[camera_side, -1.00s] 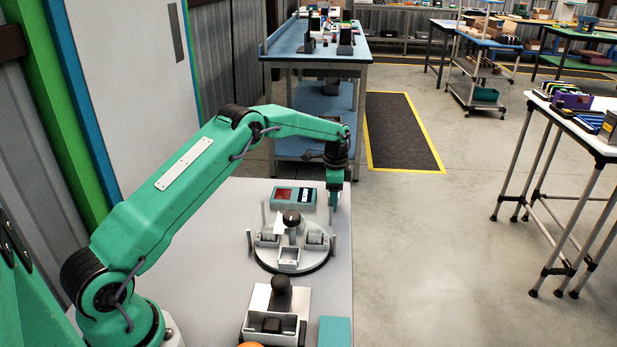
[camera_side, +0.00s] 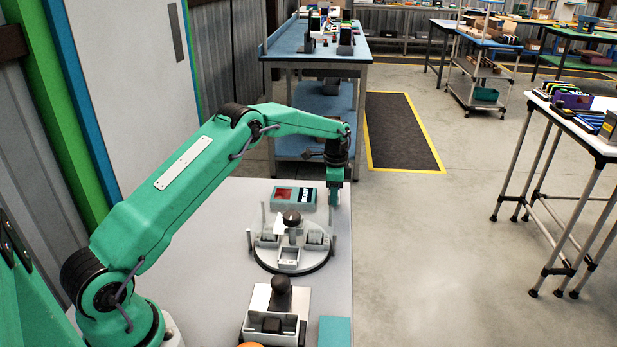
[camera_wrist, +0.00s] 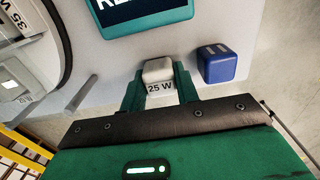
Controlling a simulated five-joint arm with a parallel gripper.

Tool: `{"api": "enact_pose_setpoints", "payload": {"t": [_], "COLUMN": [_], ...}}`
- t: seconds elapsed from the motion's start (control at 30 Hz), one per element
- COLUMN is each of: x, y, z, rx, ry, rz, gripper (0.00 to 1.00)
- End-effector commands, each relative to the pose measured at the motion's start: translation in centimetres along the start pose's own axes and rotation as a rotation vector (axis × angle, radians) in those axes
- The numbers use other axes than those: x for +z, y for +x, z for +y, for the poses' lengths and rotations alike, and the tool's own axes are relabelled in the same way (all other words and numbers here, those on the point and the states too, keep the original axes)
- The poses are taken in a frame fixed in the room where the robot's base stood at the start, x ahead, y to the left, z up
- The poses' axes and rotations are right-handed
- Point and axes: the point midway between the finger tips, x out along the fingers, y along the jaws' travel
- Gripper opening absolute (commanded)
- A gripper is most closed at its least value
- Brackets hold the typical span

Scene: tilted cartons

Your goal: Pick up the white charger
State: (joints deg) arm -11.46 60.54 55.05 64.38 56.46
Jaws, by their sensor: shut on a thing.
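The white charger (camera_wrist: 158,72) is a small white block with "25 W" on its near face, seen in the wrist view. My gripper (camera_wrist: 159,85) has its two green fingers on either side of it and is shut on it. In the side view my gripper (camera_side: 334,200) is low at the right edge of the grey table, just right of the teal box. The charger cannot be made out there. I cannot tell whether it still touches the table.
A blue block (camera_wrist: 217,63) stands just right of the fingers. A teal box with a display (camera_side: 294,197) lies to the left. A round clear-walled stand (camera_side: 290,262) holds several pieces, and a white tray (camera_side: 259,296) with a dark knob stands nearer. The table ends just to the right.

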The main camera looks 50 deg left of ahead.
Motion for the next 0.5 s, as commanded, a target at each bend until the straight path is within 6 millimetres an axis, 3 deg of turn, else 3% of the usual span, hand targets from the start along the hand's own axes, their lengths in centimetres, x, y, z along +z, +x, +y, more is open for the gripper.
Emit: {"api": "enact_pose_setpoints", "payload": {"t": [0.3,0.5], "x": [-0.1,-1.2], "y": [-3.7,-5.2], "z": [-0.1,2.4], "rx": [-0.003,-0.001], "ry": [0.000,0.003], "rz": [0.002,0.001], "gripper": [0.10,0.10]}}
